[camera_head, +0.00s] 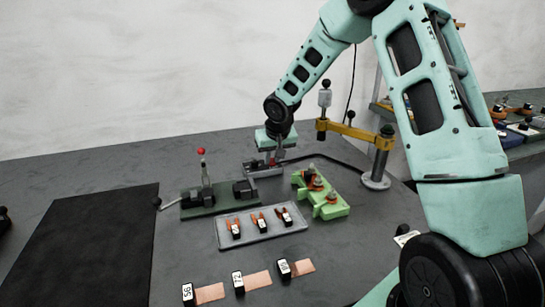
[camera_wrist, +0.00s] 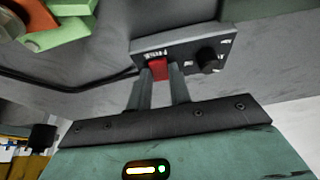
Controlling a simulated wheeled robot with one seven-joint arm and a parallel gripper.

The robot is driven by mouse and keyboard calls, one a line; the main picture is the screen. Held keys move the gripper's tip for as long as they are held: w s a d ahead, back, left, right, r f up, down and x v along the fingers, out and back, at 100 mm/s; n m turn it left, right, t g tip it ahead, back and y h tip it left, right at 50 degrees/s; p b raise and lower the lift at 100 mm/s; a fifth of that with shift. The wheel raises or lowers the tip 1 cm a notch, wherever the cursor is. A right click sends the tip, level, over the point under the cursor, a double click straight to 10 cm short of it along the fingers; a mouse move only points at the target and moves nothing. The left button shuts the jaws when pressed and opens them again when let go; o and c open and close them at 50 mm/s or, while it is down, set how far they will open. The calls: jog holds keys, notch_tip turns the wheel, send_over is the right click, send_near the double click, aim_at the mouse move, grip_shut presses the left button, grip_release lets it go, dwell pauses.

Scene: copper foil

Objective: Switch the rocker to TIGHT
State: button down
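The red rocker (camera_wrist: 158,69) sits on a grey control box (camera_wrist: 215,48) with small white lettering, too blurred to read. In the wrist view my gripper (camera_wrist: 161,70) reaches to the box, with its two fingers visibly apart and the red rocker showing between their tips. Whether the fingers touch the rocker, and which way it is tipped, I cannot tell. In the head view my gripper (camera_head: 275,157) points down at the control box (camera_head: 260,170) at the back of the bench, and the rocker is hidden there.
A black knob (camera_wrist: 206,60) is beside the rocker. A green fixture (camera_head: 325,200) stands to the right of a grey tray (camera_head: 270,234) with several orange-and-black clips. A lever clamp (camera_head: 212,195) stands left, a yellow-armed stand (camera_head: 378,165) right. Copper strips lie in front.

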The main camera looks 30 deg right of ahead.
aim_at(273, 163)
jog(key=shift+w+r+p, duration=0.1)
jog(key=shift+r+p, duration=0.25)
jog(key=shift+p, duration=0.85)
jog(key=g+p, duration=0.1)
jog(key=p, duration=0.1)
jog(key=shift+w+r+p, duration=0.1)
jog(key=shift+p, duration=0.3)
jog(key=g+p, duration=0.1)
jog(key=p, duration=0.2)
jog(key=shift+w+d+y+p, duration=0.15)
jog(key=shift+w+y+p, duration=0.05)
jog(key=shift+y+p, duration=0.15)
jog(key=shift+w+f+g+p, duration=0.15)
jog(key=shift+f+g+p, duration=0.1)
jog(key=shift+g+p, duration=0.5)
jog(key=c, duration=1.3)
grip_release()
jog(key=r, duration=0.5)
jog(key=r+b, duration=0.1)
jog(key=r, duration=0.5)
jog(key=s+r+b, duration=0.1)
jog(key=r, duration=0.5)
jog(key=shift+r, duration=0.15)
